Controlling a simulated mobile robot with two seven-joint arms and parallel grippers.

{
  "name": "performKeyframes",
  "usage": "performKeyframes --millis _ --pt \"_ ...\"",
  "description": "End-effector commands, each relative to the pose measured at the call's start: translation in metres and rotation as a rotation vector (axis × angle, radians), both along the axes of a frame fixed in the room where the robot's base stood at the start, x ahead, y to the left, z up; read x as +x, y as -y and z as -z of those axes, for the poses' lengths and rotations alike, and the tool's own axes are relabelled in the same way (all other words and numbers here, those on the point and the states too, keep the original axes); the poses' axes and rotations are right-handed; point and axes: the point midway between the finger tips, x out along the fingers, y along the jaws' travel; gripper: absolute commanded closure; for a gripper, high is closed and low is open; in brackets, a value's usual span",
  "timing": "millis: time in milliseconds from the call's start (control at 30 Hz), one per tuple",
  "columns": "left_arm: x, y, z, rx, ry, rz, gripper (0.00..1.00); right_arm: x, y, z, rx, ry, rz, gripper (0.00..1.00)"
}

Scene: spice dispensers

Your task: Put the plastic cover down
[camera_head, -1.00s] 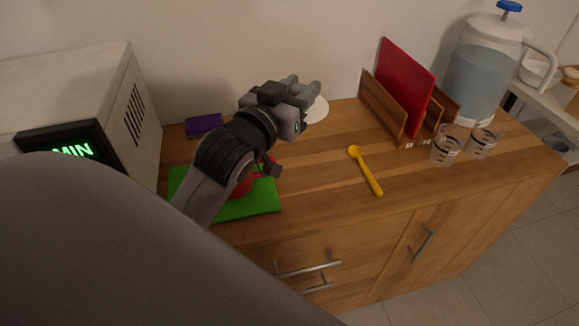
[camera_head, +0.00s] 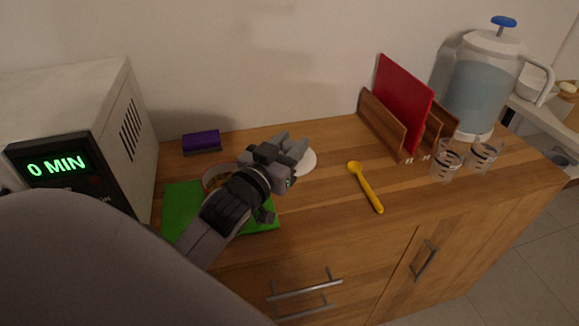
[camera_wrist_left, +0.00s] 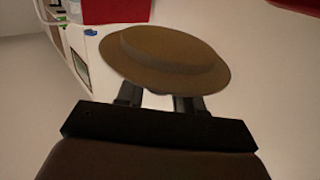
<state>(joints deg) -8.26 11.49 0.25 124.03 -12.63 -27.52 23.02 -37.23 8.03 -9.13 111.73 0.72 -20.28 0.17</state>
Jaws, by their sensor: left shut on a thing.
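The plastic cover is a round, brimmed disc. It looks pale in the head view (camera_head: 307,162), where my left gripper (camera_head: 289,150) partly hides it. In the left wrist view the cover (camera_wrist_left: 165,50) looks brown and shaded, held at its near rim between the two fingers of my left gripper (camera_wrist_left: 160,98). The left gripper is shut on it, above the back part of the wooden counter (camera_head: 310,215). Whether the cover touches the counter cannot be told. My right gripper is not in view.
A bowl (camera_head: 210,180) sits on a green board (camera_head: 180,208), partly behind my arm. A microwave (camera_head: 75,110) stands left, a purple sponge (camera_head: 201,141) behind. A yellow spoon (camera_head: 366,187), wooden rack (camera_head: 385,125), glasses (camera_head: 446,162) and water jug (camera_head: 480,85) are right.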

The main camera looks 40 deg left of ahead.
Motion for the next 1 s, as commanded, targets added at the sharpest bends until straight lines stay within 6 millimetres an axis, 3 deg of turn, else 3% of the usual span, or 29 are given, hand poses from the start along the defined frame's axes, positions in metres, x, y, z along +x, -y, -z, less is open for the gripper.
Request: performKeyframes --millis 367,833,867,900,933,1000 --pt "0.0 0.0 0.045 -0.001 -0.001 -0.001 0.94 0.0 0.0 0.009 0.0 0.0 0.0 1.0" --pt "0.0 0.0 0.053 -0.001 0.0 0.0 0.94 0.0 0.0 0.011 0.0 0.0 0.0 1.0" --pt "0.0 0.0 0.053 -0.001 0.0 0.0 0.61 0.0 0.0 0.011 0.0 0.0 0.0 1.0" --pt "0.0 0.0 0.052 -0.001 0.0 0.0 0.48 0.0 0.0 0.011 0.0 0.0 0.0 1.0" --pt "0.0 0.0 0.052 -0.001 0.0 0.0 0.38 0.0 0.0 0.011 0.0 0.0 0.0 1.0" --pt "0.0 0.0 0.052 -0.001 0.0 0.0 0.38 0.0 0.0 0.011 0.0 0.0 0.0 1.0"
